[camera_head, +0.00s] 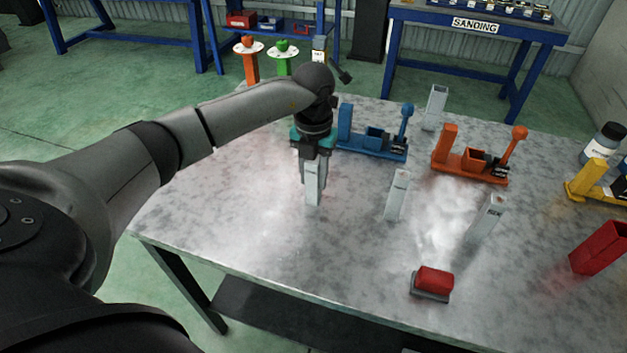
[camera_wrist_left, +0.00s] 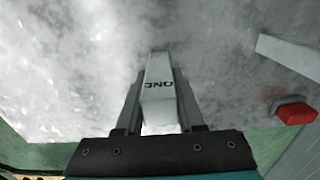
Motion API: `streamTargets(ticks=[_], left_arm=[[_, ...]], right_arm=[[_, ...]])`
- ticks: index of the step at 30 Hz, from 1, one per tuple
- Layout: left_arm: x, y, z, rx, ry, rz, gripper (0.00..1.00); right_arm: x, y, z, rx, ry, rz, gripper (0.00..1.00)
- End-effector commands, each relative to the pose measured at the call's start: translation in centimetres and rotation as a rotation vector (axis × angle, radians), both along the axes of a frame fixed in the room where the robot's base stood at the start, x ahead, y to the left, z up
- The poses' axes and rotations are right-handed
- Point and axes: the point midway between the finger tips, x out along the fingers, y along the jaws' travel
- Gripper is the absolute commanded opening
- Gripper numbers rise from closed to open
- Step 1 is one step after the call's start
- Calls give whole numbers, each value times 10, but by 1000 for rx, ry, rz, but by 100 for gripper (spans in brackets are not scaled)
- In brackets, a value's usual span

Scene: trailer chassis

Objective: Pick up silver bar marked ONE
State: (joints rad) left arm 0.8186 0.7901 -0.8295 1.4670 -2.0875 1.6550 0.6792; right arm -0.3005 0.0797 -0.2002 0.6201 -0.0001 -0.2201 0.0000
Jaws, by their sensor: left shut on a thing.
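The silver bar marked ONE (camera_wrist_left: 159,77) is upright between the fingers of my left gripper (camera_wrist_left: 157,105) in the left wrist view, with its lettering readable there. In the head view the same silver bar (camera_head: 313,183) stands below my left gripper (camera_head: 312,160), over the left part of the metal table (camera_head: 220,215). The left gripper points down and is shut on the bar. I cannot tell whether the bar's lower end touches the table. My right gripper is not in view.
Other silver bars stand at the middle (camera_head: 397,195), right (camera_head: 487,216) and back (camera_head: 435,107). A blue fixture (camera_head: 372,140), an orange fixture (camera_head: 472,165), a yellow fixture (camera_head: 598,180), a red block (camera_head: 434,281) and a red bin (camera_head: 598,248) are on the table. The front left is clear.

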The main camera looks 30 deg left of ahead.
Motion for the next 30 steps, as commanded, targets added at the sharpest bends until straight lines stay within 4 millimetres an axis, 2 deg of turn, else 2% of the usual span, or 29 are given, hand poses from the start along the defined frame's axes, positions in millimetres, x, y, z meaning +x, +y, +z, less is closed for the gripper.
streamTargets(ticks=[10,16,20,30], left_arm=[[1,0,3,-1,-2,0,0],[1,0,22,0,-5,0,0],[2,1,49,1,-7,1,0],[1,0,148,-1,-6,0,0]], right_arm=[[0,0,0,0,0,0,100],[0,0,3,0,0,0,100],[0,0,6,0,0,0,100],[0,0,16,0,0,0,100]])
